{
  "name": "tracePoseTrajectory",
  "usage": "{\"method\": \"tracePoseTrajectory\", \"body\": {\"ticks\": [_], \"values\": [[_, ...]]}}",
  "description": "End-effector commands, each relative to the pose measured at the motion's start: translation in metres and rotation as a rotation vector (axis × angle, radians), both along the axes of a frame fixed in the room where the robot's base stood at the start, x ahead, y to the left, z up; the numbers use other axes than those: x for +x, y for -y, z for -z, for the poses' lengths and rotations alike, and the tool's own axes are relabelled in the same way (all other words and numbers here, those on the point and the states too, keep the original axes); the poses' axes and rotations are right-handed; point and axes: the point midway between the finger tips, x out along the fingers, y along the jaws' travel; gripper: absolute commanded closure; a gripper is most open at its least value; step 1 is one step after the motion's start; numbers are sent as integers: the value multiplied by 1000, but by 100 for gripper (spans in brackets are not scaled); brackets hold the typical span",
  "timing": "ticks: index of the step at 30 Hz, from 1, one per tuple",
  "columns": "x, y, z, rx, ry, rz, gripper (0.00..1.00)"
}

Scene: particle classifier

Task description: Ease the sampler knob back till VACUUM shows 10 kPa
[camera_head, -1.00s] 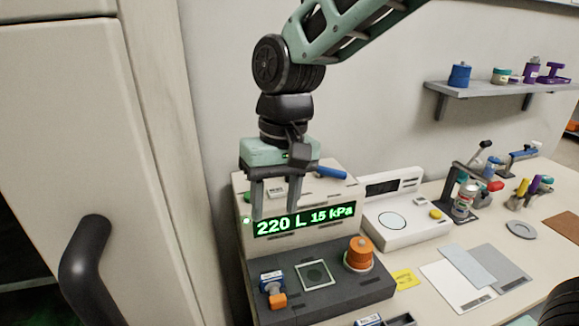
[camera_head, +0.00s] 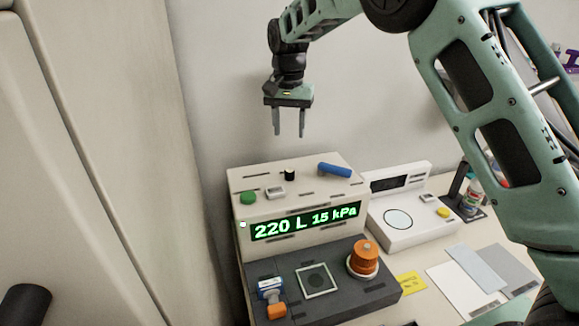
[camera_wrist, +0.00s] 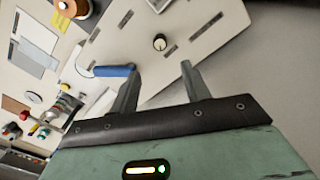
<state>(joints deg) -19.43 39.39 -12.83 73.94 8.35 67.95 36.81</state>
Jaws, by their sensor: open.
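The sampler (camera_head: 300,190) is a cream box with a dark front deck.
The deck (camera_head: 340,298) bears an orange knob-like piece (camera_head: 363,260), a framed square (camera_head: 316,280) and a blue-and-orange piece (camera_head: 272,298). A white scale-like device (camera_head: 400,215) stands to the right. A tall cabinet (camera_head: 90,130) is at the left. The air around my gripper is clear.

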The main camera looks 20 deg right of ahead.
Motion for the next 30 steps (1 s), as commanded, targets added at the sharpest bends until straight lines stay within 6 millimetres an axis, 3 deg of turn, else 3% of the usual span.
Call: {"method": "tracePoseTrajectory", "body": {"ticks": [15,21,30], "values": [[-2,1,101,-1,-3,-1,53],[-1,1,121,0,0,-1,53],[-1,1,126,1,0,-2,53]]}}
